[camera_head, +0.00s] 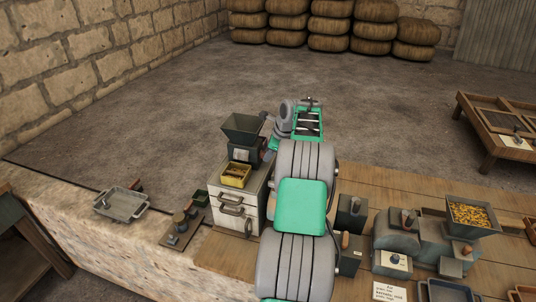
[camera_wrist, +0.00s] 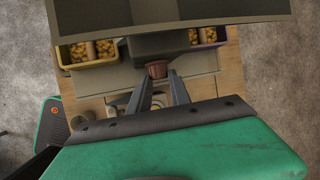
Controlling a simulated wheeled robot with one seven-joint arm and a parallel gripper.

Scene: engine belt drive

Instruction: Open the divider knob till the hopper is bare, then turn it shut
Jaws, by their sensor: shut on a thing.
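The hopper (camera_head: 243,128) is a dark funnel on the divider's dark body (camera_head: 241,153), on top of a pale drawer cabinet. Its inside looks dark, and I see no pieces in it. In the wrist view the hopper's outer wall (camera_wrist: 170,12) crosses the top, so its inside is hidden. The divider knob (camera_wrist: 157,68) is small and brown, below the hopper. My gripper (camera_wrist: 158,80) is shut on the knob, its two fingers at either side. In the head view my arm hides the knob and fingertips.
A yellow tray (camera_head: 236,181) stands before the divider. In the wrist view, trays holding tan pieces flank it at left (camera_wrist: 73,62) and right (camera_wrist: 222,42). Another hopper (camera_head: 485,229), with yellow pieces, stands at right. A grey pan (camera_head: 121,205) lies at left.

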